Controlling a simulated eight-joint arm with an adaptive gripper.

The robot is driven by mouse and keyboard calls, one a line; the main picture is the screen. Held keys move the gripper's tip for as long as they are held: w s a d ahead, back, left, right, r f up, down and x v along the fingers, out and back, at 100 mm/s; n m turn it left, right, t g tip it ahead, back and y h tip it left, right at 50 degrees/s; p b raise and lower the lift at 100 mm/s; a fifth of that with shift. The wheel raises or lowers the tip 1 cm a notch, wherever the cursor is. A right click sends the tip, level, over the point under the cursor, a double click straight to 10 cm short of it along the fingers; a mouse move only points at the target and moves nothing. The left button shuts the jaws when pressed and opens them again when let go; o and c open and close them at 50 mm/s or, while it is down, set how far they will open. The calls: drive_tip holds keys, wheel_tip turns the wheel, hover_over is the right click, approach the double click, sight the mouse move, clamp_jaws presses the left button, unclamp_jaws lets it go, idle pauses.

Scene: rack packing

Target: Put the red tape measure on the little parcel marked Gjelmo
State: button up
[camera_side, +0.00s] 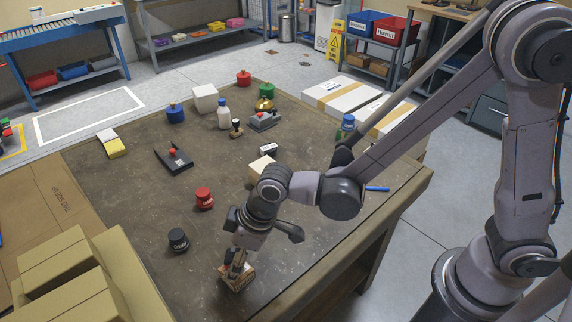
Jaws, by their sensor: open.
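A squat red item (204,198) with a pale label stands on the worktable left of my arm; it may be the tape measure, but it is too small to be sure. My gripper (237,271) is open and points down at a small brown box (239,283) near the table's front edge. Its fingers overlap the box in view; I cannot tell whether they touch it. A cream box (260,169) stands partly behind my arm, with a small white box (268,149) just beyond. No Gjelmo marking is readable on any box.
A dark round item (178,240) stands left of my gripper. A black tray (181,162) with a red piece, a blue canister (175,114) and a white bottle (223,117) stand further back. Large cartons (75,290) stand at the lower left. The table's middle left is mostly clear.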

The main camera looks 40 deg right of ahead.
drive_tip(key=v, duration=1)
drive_tip(key=s+d+r+m+t+h, duration=0.1)
drive_tip(key=d+m, duration=0.3)
drive_tip(key=d, duration=0.8)
drive_tip(key=s+d+r+m+t+h, duration=0.2)
drive_tip(key=d+m, duration=0.3)
drive_tip(key=d, duration=0.8)
drive_tip(key=shift+s+d+r+t, duration=0.25)
drive_tip(key=shift+s+r+t, duration=0.25)
drive_tip(key=shift+s+r, duration=0.3)
